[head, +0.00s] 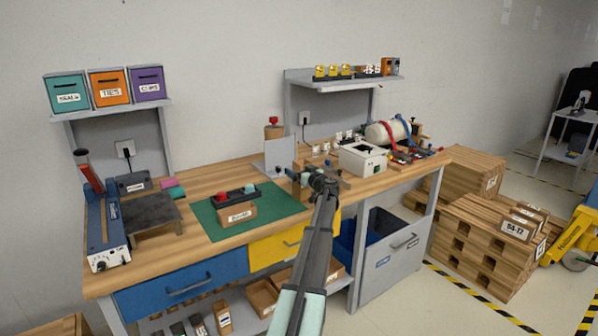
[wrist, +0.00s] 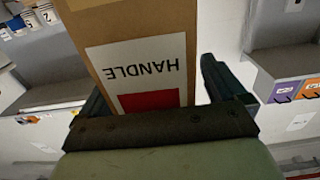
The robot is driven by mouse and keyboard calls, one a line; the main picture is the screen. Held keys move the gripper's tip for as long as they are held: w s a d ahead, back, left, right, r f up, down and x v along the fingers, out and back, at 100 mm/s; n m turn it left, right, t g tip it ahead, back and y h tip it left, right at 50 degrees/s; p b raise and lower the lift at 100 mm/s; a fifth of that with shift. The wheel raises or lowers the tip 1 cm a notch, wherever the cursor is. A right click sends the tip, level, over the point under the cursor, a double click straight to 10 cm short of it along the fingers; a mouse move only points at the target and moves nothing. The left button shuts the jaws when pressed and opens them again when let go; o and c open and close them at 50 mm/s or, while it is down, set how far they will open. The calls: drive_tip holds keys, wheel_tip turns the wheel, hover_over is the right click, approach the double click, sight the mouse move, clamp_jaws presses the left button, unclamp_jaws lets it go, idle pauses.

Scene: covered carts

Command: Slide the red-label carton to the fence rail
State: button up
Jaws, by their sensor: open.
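A brown carton (wrist: 150,20) fills the upper middle of the wrist view. Its white label reads HANDLE upside down and has a red block. My gripper (wrist: 155,80) is open, with one finger on each side of the carton. A gap shows between the carton and the right finger; the left finger is close to its edge, and I cannot tell if it touches. In the head view my gripper (head: 316,181) is over the middle of the bench, largely hiding what is in front of it. A grey upright plate (head: 279,156) stands just left; I cannot tell whether it is the fence rail.
A green mat (head: 275,201) with a dark tray lies left of my gripper on the wooden bench. A white box (head: 362,160) and a cream cylinder with straps (head: 387,131) stand to the right. A grey shelf (head: 345,84) hangs above the back.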

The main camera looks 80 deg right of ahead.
drive_tip(key=v, duration=1.3)
drive_tip(key=shift+a, duration=0.15)
drive_tip(key=shift+s, duration=0.1)
